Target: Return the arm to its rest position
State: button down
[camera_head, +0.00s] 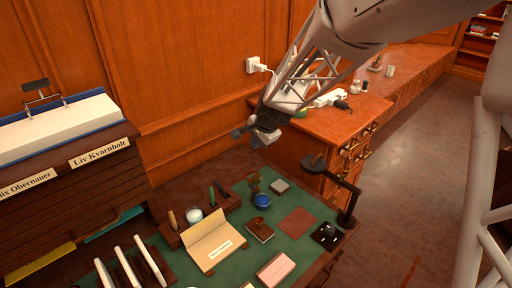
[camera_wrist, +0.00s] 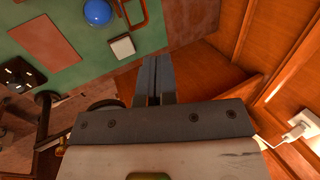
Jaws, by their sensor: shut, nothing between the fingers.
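My gripper (camera_head: 254,137) hangs from the arm above the far edge of the green-topped desk (camera_head: 298,250), near the wood-panelled wall. In the wrist view my gripper (camera_wrist: 153,62) shows its two dark fingers side by side, shut with nothing between them. The fingertips point toward a small pale square block (camera_wrist: 122,47) on the desk, which also shows in the head view (camera_head: 279,186). The gripper is apart from the things on the desk.
A dark clamp-like stand (camera_head: 345,190) rises at the desk's right edge. A wooden cabinet (camera_head: 335,125) with a power strip stands behind right. A drawer chest (camera_head: 70,190) stands left.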

jog(key=shift+s+d+r, duration=0.1)
dwell(0.3)
jog(key=s+d+r+n+h, duration=0.1)
jog(key=s+d+r+n, duration=0.1)
jog(key=s+d+r, duration=0.5)
jog(key=s+d+r+n, duration=0.2)
jog(key=s+d, duration=0.3)
jog(key=s, duration=0.4)
jog(key=s+d+r+n+h, duration=0.1)
jog(key=s+d, duration=0.3)
jog(key=s, duration=0.6)
jog(key=s+d+n+h, duration=0.1)
jog(key=s+d+n, duration=0.2)
jog(key=s, duration=0.8)
jog(key=shift+d+r+n+g+h, duration=0.3)
jog(key=shift+d+r+n+g, duration=0.1)
jog(key=shift+d, duration=0.6)
